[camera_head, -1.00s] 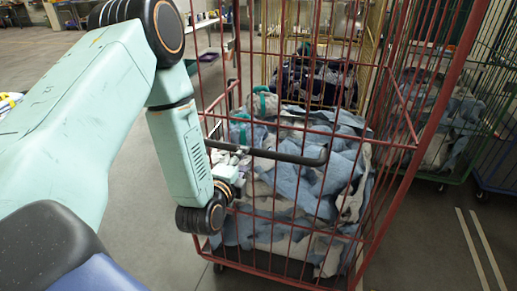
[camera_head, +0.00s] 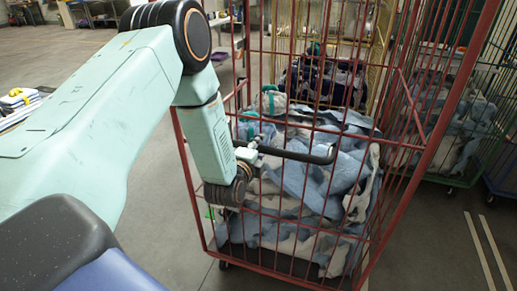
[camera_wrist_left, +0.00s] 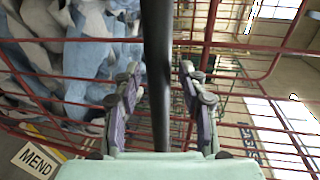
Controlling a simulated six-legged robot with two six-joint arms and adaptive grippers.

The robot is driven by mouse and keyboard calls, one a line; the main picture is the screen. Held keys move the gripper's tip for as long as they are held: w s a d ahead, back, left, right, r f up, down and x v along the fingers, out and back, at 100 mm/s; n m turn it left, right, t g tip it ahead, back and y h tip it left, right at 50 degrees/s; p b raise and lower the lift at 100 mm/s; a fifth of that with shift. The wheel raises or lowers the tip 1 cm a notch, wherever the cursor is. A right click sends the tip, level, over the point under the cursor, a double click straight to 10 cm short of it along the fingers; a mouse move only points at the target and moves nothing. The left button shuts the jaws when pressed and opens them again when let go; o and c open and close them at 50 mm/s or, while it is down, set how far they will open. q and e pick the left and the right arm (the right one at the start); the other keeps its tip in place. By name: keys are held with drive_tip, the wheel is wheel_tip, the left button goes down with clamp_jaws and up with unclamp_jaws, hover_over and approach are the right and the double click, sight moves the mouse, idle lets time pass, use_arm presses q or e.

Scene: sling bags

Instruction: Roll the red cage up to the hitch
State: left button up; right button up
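The red cage (camera_head: 300,210) stands in front of me, a tall red wire cage on castors, loaded with pale blue and white cloth. A dark handle bar (camera_head: 300,156) sticks out from its near side. My left gripper (camera_head: 252,153) is at the left end of this bar, partly hidden by my arm. In the left wrist view the bar (camera_wrist_left: 156,60) runs between the two fingers of my left gripper (camera_wrist_left: 161,85). The fingers are apart, with gaps beside the bar, so it is not clamped. My right gripper is out of view. I cannot make out the hitch.
A yellow cage (camera_head: 360,30) with dark cloth stands behind the red one. A green-based cage (camera_head: 440,181) stands to the right. Pale floor stripes (camera_head: 482,245) lie at the lower right. A MEND sign (camera_wrist_left: 37,161) shows in the wrist view. Open floor lies to the left.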

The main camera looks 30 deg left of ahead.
use_arm(q)
drive_tip(key=shift+w+a+f, duration=0.1)
drive_tip(key=shift+a, duration=0.05)
drive_tip(key=c, duration=0.4)
clamp_jaws()
